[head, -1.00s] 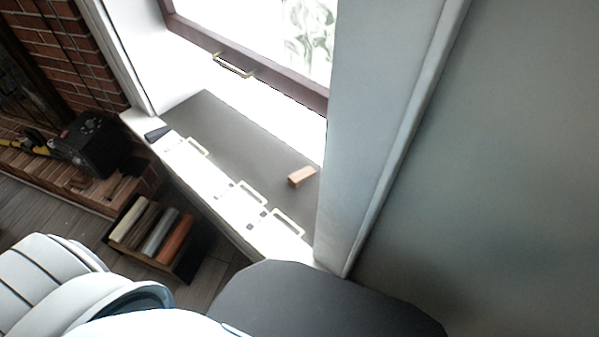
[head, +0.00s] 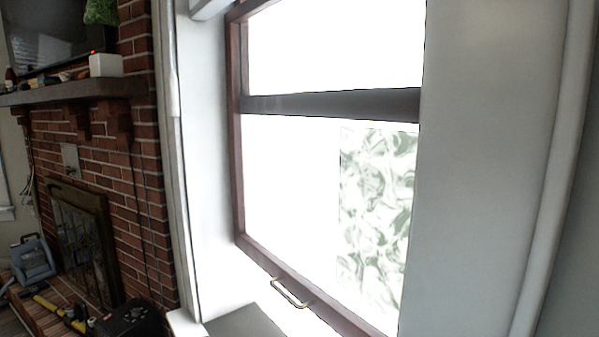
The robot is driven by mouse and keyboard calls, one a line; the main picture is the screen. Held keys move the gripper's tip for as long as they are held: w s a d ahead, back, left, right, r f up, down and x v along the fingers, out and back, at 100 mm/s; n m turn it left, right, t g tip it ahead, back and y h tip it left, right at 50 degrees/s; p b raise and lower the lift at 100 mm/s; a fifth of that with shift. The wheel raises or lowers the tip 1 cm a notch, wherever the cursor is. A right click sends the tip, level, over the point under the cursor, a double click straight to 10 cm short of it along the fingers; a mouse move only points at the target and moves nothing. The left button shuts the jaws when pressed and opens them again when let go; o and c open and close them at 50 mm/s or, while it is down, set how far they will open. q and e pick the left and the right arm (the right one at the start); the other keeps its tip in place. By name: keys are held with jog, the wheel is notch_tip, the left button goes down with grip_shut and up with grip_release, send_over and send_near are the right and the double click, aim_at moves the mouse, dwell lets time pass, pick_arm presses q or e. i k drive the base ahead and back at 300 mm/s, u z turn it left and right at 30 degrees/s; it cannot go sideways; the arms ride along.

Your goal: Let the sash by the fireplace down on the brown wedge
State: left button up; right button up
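A brass-coloured pull handle (head: 289,292) is on that bottom rail. Only a corner of the grey sill (head: 245,322) shows at the bottom of the head view. The brown wedge is out of view now; the earlier head view shows a small brown block on the sill. Neither gripper is in view.
The brick fireplace (head: 95,170) with its mantel (head: 75,90) stands at the left. A black box (head: 130,318) and yellow-handled tools (head: 55,310) lie on its hearth. White window casing (head: 470,170) and wall bound the window on the right.

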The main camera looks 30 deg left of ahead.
aim_at(343, 321)
jog(key=z, duration=0.7)
jog(key=k, duration=1.15)
jog(key=u, duration=0.7)
jog(key=i, duration=1)
